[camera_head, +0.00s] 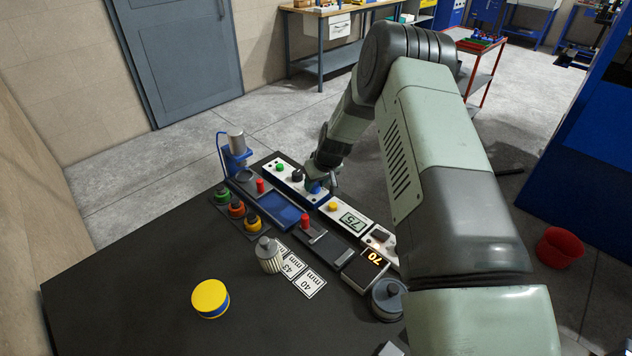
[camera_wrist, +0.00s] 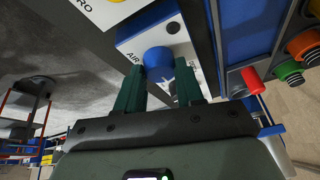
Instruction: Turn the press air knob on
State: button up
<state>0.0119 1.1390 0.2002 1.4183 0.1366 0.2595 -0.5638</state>
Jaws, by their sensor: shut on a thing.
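The press air knob (camera_wrist: 158,60) is blue and sits on a white panel (camera_wrist: 172,32) with the letters "AIR" printed beside it. My gripper (camera_wrist: 159,82) has its two dark green fingers on either side of the knob and is shut on it. In the head view the blue knob (camera_head: 315,188) shows at the near end of the white control box (camera_head: 284,177), partly hidden by my gripper (camera_head: 322,182). Part of the printing by the knob is hidden by a finger, so I cannot tell its setting.
The blue press (camera_head: 236,152) stands behind left. A display unit (camera_head: 350,219) with a yellow button lies to the right. A yellow-lidded tin (camera_head: 210,297) stands on the dark table, with free room around it.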

jog(key=m, duration=0.2)
jog(key=m+h, duration=0.1)
jog(key=m, duration=0.1)
jog(key=m+h, duration=0.1)
jog(key=m, duration=0.1)
jog(key=shift+s+a+t, duration=0.15)
jog(key=shift+a+t, duration=0.15)
jog(key=shift+t, duration=0.1)
jog(key=m+h, duration=0.1)
jog(key=m, duration=0.2)
jog(key=m+h, duration=0.1)
jog(key=m, duration=0.2)
jog(key=shift+h, duration=0.3)
jog(key=o, duration=1)
jog(key=shift+o, duration=0.2)
jog(key=v, duration=1)
jog(key=shift+r, duration=0.4)
jog(key=shift+a, duration=0.1)
